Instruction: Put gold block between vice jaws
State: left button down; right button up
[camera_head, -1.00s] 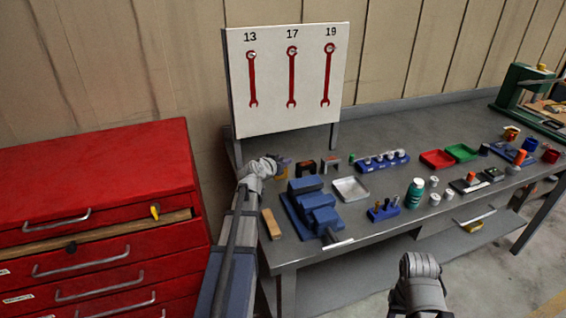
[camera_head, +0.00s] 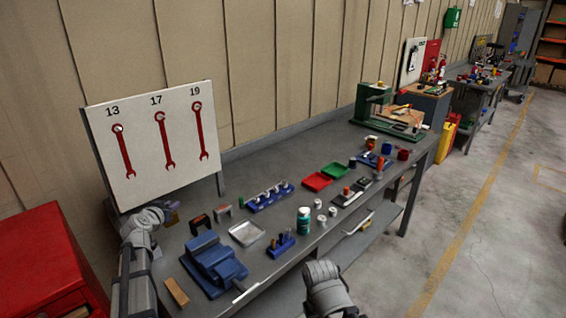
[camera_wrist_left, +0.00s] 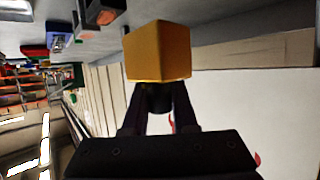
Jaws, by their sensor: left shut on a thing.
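The gold block (camera_wrist_left: 158,52) is held at the tips of my left gripper (camera_wrist_left: 158,98) in the left wrist view. In the head view my left gripper (camera_head: 170,214) is behind and left of the vice, near the back of the bench. The block is small and mostly hidden there. The blue vice (camera_head: 214,265) sits on the near left part of the bench, apart from the gripper. The gap between its jaws is hard to make out. My right arm shows at the bottom of the head view, but its fingers do not show.
A wrench board (camera_head: 158,140) stands behind my left gripper. A wooden block (camera_head: 176,291) lies left of the vice, and a metal tray (camera_head: 246,233) lies to its right. A blue holder (camera_head: 281,245) and a green bottle (camera_head: 304,221) stand farther right. A red cabinet (camera_head: 45,262) is at left.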

aim_at(211, 256)
jog(key=i+l, duration=0.65)
jog(key=l, duration=0.15)
jog(key=i+l, duration=0.65)
jog(key=l, duration=0.2)
jog(key=i+l, duration=0.65)
jog(key=l, duration=0.15)
